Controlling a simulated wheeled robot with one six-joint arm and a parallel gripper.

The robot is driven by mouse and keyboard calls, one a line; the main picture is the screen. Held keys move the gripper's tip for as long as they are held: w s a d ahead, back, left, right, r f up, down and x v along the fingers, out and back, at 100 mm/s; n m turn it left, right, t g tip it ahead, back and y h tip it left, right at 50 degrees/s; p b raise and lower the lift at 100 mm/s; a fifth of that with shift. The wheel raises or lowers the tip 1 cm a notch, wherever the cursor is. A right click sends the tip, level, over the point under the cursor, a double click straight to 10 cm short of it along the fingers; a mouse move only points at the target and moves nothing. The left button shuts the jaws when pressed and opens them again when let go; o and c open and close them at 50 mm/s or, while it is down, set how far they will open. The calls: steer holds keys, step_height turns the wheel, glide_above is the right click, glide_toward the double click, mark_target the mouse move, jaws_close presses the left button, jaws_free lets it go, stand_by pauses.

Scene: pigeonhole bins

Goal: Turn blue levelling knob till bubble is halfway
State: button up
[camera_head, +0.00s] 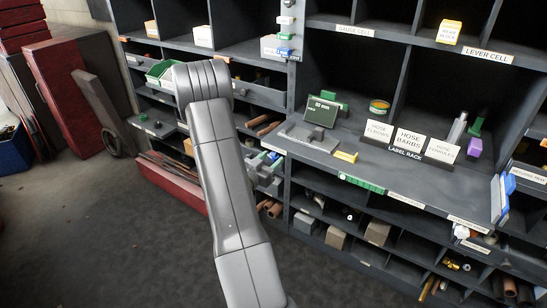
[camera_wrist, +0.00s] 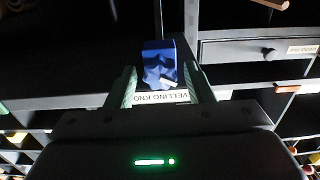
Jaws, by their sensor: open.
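The blue levelling knob (camera_wrist: 160,62) shows in the wrist view, lobed and brightly lit, beyond the gap between my fingers. My gripper (camera_wrist: 162,84) is open, with one pale green finger on each side of the knob. I cannot tell whether either finger touches it. A white label (camera_wrist: 161,97), upside down and partly cut off, reads "VELLING KNO" just below the knob. In the head view my arm covers part of the shelving, and I cannot clearly make out the knob there. I cannot make out the bubble in either view.
The dark pigeonhole shelving (camera_head: 405,196) fills the right side. A red cabinet (camera_head: 80,95) stands at left. The floor (camera_head: 110,240) in front is clear.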

steer(key=b+v, duration=0.1)
steer(key=v, duration=0.5)
stand_by(0.3)
steer(key=shift+s+a, duration=0.1)
steer(key=v, duration=1.3)
steer(key=shift+s+a+b, duration=0.15)
steer(key=shift+s+b, duration=0.1)
steer(key=shift+b, duration=0.05)
